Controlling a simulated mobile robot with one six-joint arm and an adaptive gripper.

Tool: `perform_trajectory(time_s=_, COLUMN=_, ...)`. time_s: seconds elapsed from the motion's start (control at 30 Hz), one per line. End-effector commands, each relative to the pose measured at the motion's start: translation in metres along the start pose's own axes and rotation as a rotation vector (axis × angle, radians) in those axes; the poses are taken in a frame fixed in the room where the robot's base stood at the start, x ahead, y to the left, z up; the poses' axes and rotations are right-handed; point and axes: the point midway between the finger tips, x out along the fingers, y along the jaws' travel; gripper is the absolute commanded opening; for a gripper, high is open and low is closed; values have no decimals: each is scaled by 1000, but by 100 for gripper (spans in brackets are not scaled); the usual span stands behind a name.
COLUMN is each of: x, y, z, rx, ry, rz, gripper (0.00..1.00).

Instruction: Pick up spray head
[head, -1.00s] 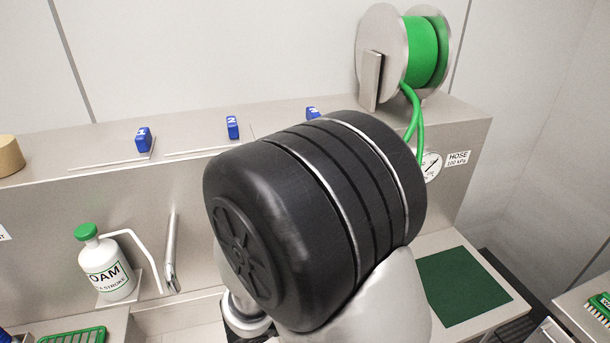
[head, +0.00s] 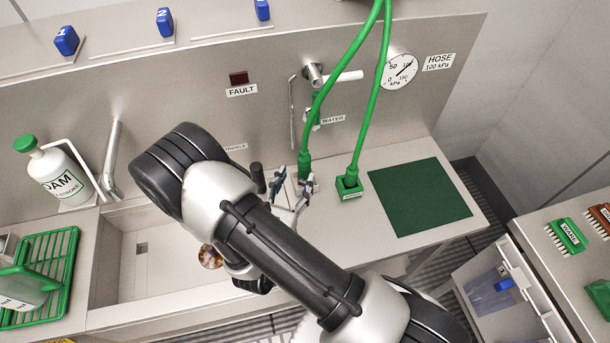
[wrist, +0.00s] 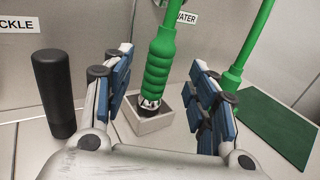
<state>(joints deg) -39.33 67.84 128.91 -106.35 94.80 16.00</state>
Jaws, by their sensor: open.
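The spray head (wrist: 160,68) appears as a green ribbed grip with a dark and silver lower end, standing upright in a small pale square socket (wrist: 168,123). Its green upper part also shows in the head view (head: 304,166), joined to a green hose. My gripper (wrist: 163,78) is open, with one blue-padded finger on each side of the grip. I see gaps between the grip and both pads in the wrist view. In the head view, my gripper (head: 292,186) is low over the counter, and my arm hides part of the area.
A black cylinder (wrist: 53,92) stands to the left of my gripper. A second green hose end (head: 351,174) sits in a green block (head: 348,188) to the right. A green mat (head: 419,197) lies farther right. A sink basin (head: 128,275) is at left, the back wall close behind.

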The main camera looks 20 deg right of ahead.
Motion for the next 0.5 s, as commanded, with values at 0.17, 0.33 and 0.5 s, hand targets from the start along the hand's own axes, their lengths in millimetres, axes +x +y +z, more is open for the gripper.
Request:
perform_trajectory(time_s=0.17, x=22, y=-1, z=0, rx=3, ry=-1, rz=-4, gripper=53)
perform_trajectory(time_s=0.33, x=34, y=-1, z=0, rx=3, ry=-1, rz=-5, gripper=53)
perform_trajectory(time_s=0.5, x=60, y=-1, z=0, rx=5, ry=-2, rz=-7, gripper=53)
